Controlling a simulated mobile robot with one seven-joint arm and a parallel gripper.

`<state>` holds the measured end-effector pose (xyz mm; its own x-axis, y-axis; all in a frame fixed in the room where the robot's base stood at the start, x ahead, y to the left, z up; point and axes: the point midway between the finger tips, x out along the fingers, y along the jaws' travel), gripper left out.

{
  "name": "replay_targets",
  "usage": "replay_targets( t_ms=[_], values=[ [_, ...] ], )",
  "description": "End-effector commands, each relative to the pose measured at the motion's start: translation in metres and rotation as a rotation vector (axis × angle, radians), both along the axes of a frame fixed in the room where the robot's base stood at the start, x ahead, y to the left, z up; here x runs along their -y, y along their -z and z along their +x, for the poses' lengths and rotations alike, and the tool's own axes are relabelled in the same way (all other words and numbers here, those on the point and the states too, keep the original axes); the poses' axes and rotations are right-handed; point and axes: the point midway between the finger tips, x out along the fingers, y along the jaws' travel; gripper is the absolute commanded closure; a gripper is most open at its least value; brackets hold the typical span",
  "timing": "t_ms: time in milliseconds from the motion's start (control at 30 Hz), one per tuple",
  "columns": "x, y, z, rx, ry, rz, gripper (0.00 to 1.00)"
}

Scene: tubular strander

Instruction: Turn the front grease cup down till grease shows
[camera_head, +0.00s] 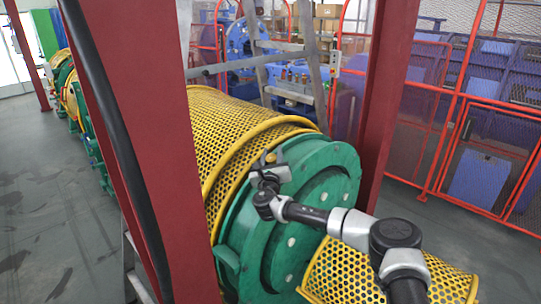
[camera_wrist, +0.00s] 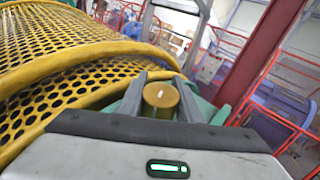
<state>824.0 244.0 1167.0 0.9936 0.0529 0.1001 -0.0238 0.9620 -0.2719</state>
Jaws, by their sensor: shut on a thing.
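The front grease cup (camera_wrist: 160,96) is a round brass cap seen from above in the wrist view, with a small white mark on its top. I cannot tell whether that mark is grease. My gripper (camera_wrist: 161,84) has one grey finger on each side of the cup and is shut on it. In the head view the cup (camera_head: 271,157) is a small brass spot at the top of the green bearing housing (camera_head: 332,155), with my gripper (camera_head: 268,166) around it. The cup's lower part is hidden by the fingers and gripper body.
The yellow perforated guard (camera_head: 225,125) lies close left of the housing. Red posts (camera_head: 155,120) (camera_head: 388,90) stand on both sides. Another yellow mesh guard (camera_head: 335,270) is below my arm. A stepladder (camera_head: 312,60) stands behind, and red fencing (camera_head: 455,100) is at right.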

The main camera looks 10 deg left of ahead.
Motion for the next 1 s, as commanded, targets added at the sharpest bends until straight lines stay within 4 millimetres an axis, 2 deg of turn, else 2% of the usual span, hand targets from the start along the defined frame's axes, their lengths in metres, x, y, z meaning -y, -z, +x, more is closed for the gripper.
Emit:
replay_targets(
  t_ms=[500,1000],
  values=[
    [0.016,0.004,-0.004,0.121,0.447,0.158,0.91],
    [0.024,0.001,-0.008,0.172,0.631,0.222,0.91]
  ],
)
